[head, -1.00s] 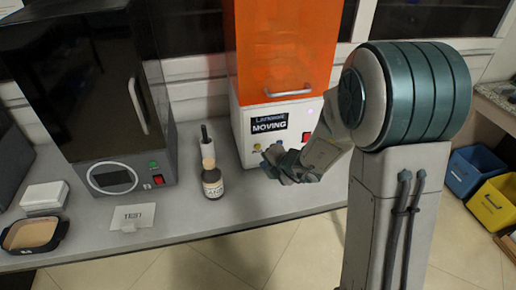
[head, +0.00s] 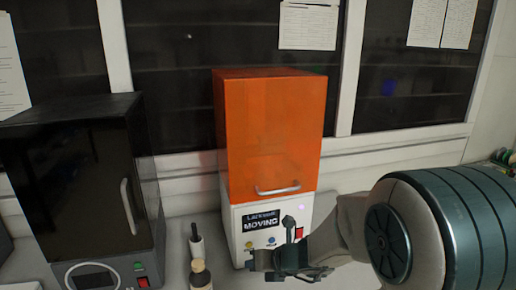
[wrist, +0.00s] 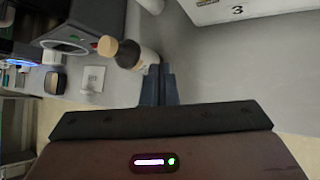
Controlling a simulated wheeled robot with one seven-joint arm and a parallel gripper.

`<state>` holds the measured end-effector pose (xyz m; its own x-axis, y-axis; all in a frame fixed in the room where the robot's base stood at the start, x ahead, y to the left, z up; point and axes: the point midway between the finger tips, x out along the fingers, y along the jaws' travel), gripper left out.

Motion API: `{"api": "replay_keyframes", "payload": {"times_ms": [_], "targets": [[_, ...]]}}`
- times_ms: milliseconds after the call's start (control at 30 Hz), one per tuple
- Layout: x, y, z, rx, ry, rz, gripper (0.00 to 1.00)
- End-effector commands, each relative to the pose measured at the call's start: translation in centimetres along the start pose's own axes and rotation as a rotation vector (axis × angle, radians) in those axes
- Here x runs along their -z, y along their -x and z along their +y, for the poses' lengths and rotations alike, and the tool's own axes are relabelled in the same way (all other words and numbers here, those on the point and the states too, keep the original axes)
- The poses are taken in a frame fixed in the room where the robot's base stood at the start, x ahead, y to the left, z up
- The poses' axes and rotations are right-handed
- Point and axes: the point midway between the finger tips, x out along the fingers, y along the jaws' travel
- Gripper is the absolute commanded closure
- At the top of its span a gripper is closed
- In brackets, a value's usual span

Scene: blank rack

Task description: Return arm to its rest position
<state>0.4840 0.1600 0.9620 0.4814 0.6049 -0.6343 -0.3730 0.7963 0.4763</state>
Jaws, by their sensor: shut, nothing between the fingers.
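My gripper (head: 290,262) is in front of the lower white part of the orange-doored machine in the head view, with my arm reaching in from the right. In the wrist view the gripper's fingers (wrist: 158,86) are together with nothing between them. A brown bottle with a pale cap (wrist: 128,54) shows just beyond the fingertips in the wrist view. It also stands at the bottom of the head view (head: 200,276), left of my gripper and apart from it.
The orange-doored machine (head: 272,130), labelled MOVING, stands behind my gripper. A black-doored machine (head: 80,180) stands at the left. A dark-topped bottle (head: 197,243) stands between them. A small white card (wrist: 93,79) lies on the counter. Windows line the back wall.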

Motion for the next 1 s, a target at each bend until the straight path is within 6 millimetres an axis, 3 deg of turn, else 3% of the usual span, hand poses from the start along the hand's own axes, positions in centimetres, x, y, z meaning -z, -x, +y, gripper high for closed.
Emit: {"api": "replay_keyframes", "payload": {"times_ms": [200,367,700,833,1000], "targets": [[2.1,4.9,2.9,-0.079,0.721,0.103,1.0],[4.5,8.4,3.5,-0.135,1.239,0.204,1.0],[9.4,16.6,0.9,-0.312,2.257,0.556,1.0],[10.5,19.6,-0.7,-0.412,2.538,0.731,1.0],[11.2,22.1,-2.1,-0.524,2.736,0.895,1.0]]}}
